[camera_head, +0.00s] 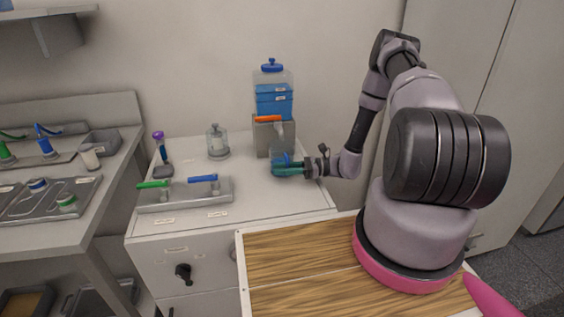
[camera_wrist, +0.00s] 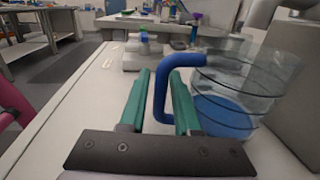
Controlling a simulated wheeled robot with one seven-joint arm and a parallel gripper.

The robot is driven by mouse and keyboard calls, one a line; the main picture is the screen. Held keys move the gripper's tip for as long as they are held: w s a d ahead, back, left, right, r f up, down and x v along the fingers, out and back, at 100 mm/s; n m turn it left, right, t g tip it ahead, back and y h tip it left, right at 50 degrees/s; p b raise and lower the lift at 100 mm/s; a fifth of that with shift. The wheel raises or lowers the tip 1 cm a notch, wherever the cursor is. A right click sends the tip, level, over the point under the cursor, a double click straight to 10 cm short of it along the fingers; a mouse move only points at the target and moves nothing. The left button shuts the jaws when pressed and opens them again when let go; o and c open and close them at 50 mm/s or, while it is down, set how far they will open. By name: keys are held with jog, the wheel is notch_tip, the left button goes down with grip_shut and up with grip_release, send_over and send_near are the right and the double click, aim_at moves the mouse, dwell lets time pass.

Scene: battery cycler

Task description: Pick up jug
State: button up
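The jug (camera_wrist: 225,95) is clear, with blue in its lower part and a thick blue handle (camera_wrist: 162,92). It stands upright on the white counter at the right of the wrist view. In the head view the jug (camera_head: 279,157) is small, in front of the grey dispenser stand and partly hidden by my gripper. My gripper (camera_wrist: 161,72) has two green fingers, one on each side of the handle. The fingers are apart, with a visible gap between the left finger and the handle. My gripper (camera_head: 289,169) reaches in from the right in the head view.
A blue-lidded water container (camera_head: 273,97) sits on the dispenser stand (camera_head: 262,140) with an orange lever, just behind the jug. A tray (camera_head: 185,197) with green and blue handles and a small glass jar (camera_head: 217,142) stand to the left. The counter front is clear.

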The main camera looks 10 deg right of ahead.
jog(key=shift+w+a, duration=0.1)
jog(key=shift+a, duration=0.45)
grip_shut()
dwell(1.0)
